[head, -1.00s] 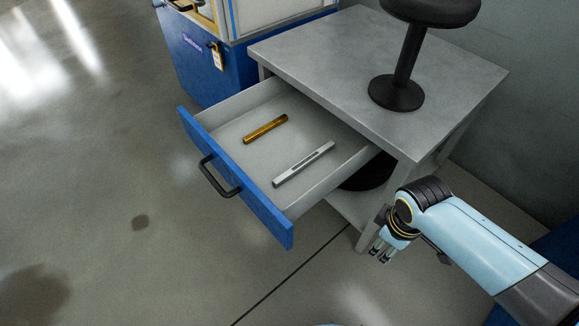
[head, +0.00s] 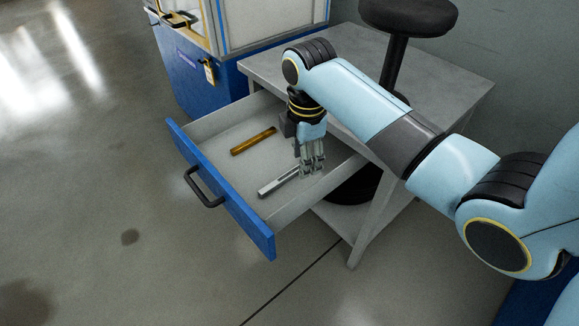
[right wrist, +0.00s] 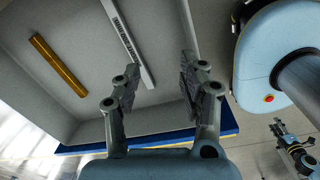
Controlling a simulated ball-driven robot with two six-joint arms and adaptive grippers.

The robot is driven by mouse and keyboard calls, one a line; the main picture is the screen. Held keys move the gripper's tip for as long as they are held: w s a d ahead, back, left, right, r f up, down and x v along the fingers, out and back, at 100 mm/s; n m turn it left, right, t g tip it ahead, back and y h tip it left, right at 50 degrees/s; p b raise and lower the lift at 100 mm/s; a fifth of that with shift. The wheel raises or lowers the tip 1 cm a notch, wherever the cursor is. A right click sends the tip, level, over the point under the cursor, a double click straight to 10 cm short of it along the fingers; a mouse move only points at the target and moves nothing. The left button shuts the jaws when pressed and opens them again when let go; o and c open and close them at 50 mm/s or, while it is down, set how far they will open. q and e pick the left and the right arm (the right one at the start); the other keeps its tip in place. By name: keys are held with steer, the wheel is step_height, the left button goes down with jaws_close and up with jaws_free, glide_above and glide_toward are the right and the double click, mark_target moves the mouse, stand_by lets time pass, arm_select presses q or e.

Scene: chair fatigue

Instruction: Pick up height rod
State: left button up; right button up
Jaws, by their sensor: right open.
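A flat silver-grey bar with a dark marked strip, which looks like the height rod (head: 276,185), lies in the open drawer (head: 222,181). It also shows in the right wrist view (right wrist: 128,40), running up out of the picture beside the left finger. My right gripper (head: 312,171) is over the drawer, fingers pointing down at the bar's far end. Its jaws are open and empty in the right wrist view (right wrist: 160,72). The fingers hide the far end in the head view. A dark gripper-like part, perhaps my left gripper (right wrist: 294,146), shows small at the lower right.
A brass-coloured rod (head: 253,141) lies in the drawer, apart from the bar. The drawer's blue front has a black handle (head: 204,188). A grey table (head: 268,69) stands over the drawer, with a black stool-like object (head: 409,17) on it. A blue cabinet (head: 185,75) stands behind.

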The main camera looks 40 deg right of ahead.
mark_target(291, 172)
steer(key=w+f+n, duration=0.1)
steer(key=w+f+n+b, duration=0.1)
steer(key=w, duration=0.1)
steer(key=w+n+b, duration=0.1)
steer(key=w, duration=0.1)
steer(key=shift+w+d+f+n, duration=0.25)
steer(key=shift+d+f+n, duration=0.15)
step_height(291, 172, down, 6)
steer(key=b, duration=0.3)
steer(key=shift+f, duration=0.45)
arm_select(q)
steer(key=f, duration=0.1)
steer(key=w+a+f, duration=0.1)
steer(key=f, duration=0.1)
steer(key=shift+w+a+f, duration=0.3)
arm_select(e)
steer(key=shift+r, duration=0.1)
jaws_close()
